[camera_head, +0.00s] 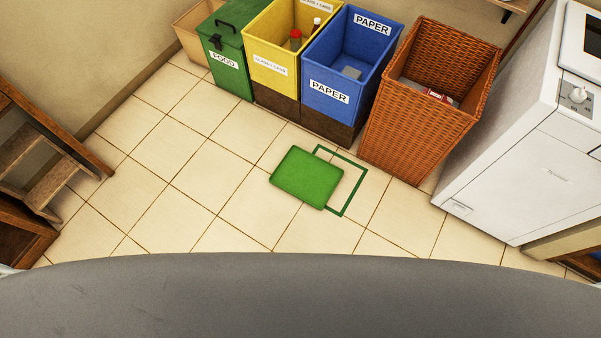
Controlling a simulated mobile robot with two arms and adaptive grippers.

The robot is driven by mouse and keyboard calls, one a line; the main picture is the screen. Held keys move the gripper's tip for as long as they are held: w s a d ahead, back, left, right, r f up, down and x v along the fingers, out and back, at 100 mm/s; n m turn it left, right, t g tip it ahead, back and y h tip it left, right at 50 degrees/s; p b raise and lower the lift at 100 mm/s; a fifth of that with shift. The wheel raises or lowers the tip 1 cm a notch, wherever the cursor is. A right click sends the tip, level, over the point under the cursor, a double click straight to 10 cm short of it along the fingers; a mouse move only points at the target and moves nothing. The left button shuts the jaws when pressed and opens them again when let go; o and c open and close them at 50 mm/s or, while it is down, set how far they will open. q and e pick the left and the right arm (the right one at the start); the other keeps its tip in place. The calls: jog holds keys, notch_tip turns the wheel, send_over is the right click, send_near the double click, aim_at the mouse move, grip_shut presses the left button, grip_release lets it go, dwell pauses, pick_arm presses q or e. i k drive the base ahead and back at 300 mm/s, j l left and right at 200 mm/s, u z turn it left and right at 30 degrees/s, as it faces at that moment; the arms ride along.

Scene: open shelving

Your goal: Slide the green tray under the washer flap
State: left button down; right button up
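A flat green tray (307,178) lies on the tiled floor in front of the blue bin and the wicker basket. It partly overlaps a dark green square outline (353,189) on the floor, whose right part shows beyond the tray. The white washer (520,150) stands at the right, with a knob on its upper part. A small flap (459,208) sits low on its front at the left and looks closed. The tray lies well to the left of the flap, apart from it. Neither of my grippers is in view.
A green food bin (228,62), a yellow bin (272,65) and a blue paper bin (335,95) stand in a row at the back. A wicker basket (415,125) stands between them and the washer. Wooden shelving (45,165) is at the left. Tiles around the tray are clear.

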aim_at(302, 174)
jog(key=i+j+z, duration=0.1)
jog(key=i+j, duration=0.15)
jog(key=j, duration=0.15)
jog(key=i+j, duration=0.2)
jog(key=j, duration=0.15)
jog(key=i+j+z, duration=0.15)
jog(key=j, duration=0.25)
